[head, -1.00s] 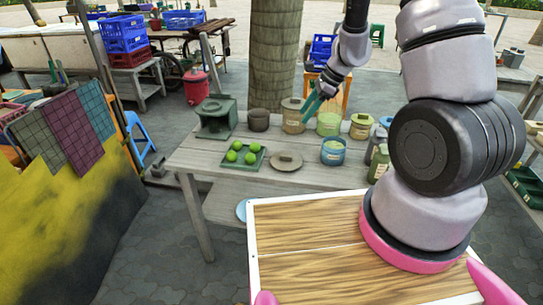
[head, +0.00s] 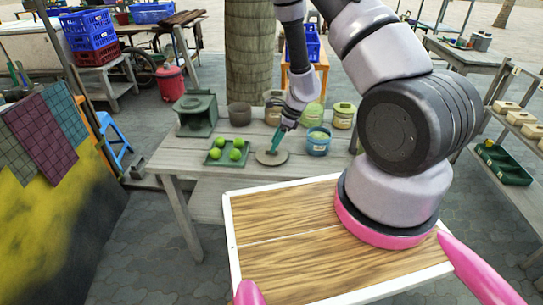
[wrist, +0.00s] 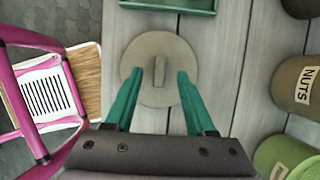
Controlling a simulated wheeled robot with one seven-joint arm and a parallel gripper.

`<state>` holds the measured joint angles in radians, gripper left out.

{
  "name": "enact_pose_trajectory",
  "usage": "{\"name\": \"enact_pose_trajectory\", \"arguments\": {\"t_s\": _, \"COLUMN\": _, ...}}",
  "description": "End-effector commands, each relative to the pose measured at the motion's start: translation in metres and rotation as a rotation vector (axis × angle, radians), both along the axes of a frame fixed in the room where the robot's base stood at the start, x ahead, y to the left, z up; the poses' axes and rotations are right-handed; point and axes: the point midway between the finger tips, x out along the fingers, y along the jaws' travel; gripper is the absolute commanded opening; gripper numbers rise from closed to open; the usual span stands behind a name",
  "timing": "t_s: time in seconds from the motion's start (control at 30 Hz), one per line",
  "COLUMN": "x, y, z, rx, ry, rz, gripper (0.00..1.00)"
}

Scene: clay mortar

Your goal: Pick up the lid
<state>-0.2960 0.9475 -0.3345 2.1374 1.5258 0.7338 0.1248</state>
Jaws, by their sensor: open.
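The lid (wrist: 142,60) is a flat round beige-grey disc with a raised bar handle (wrist: 161,82). It lies on the grey plank table, and it also shows in the head view (head: 271,158) beside the green tray. My gripper (wrist: 173,75) is open, with its two green fingers apart over the lid. The handle lies between the fingers in the wrist view, and nothing is held. In the head view my gripper (head: 276,143) points down at the lid. I cannot tell whether the fingertips touch it.
A green tray (head: 213,161) with several green fruits sits left of the lid. A brown pot (head: 240,117) and other jars stand behind, with a green stove-like box (head: 196,113) at left. Bare table (head: 185,160) shows in front.

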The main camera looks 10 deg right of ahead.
Motion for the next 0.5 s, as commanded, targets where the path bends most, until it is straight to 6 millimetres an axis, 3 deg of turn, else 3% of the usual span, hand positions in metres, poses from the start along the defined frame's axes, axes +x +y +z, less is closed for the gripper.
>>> {"name": "enact_pose_trajectory", "arguments": {"t_s": 0.2, "x": 0.003, "y": 0.010, "z": -0.024, "rx": 0.000, "ry": 0.001, "rz": 0.000, "gripper": 0.55}}
{"name": "enact_pose_trajectory", "arguments": {"t_s": 0.43, "x": 0.003, "y": 0.011, "z": -0.026, "rx": 0.000, "ry": 0.000, "rz": 0.001, "gripper": 0.55}}
{"name": "enact_pose_trajectory", "arguments": {"t_s": 0.47, "x": 0.003, "y": 0.010, "z": -0.026, "rx": 0.000, "ry": 0.000, "rz": 0.001, "gripper": 0.51}}
{"name": "enact_pose_trajectory", "arguments": {"t_s": 0.5, "x": 0.003, "y": 0.010, "z": -0.026, "rx": 0.000, "ry": 0.000, "rz": 0.001, "gripper": 0.36}}
